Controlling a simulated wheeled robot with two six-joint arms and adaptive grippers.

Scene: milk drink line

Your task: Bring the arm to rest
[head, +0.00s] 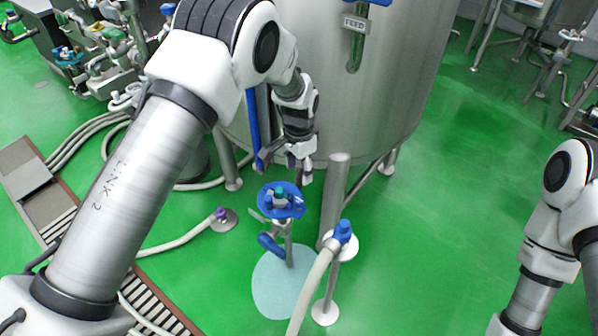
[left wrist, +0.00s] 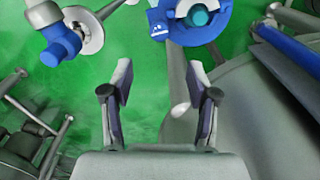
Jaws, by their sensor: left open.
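My left arm comes in from the left in the head view, and its gripper (head: 291,165) hangs in front of the steel tank, above and behind a blue-topped valve stand (head: 282,203). In the left wrist view the two fingers of my left gripper (left wrist: 160,90) stand wide apart with nothing between them. The blue valve top (left wrist: 197,22) lies beyond the fingertips and apart from them. My right arm (head: 545,245) shows at the right edge of the head view; its gripper is out of the picture.
A hose with a blue end fitting (head: 342,232) rises beside the valve stand. A purple-tipped hose (head: 219,214) lies to the left. Green floor (head: 450,220) is clear on the right.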

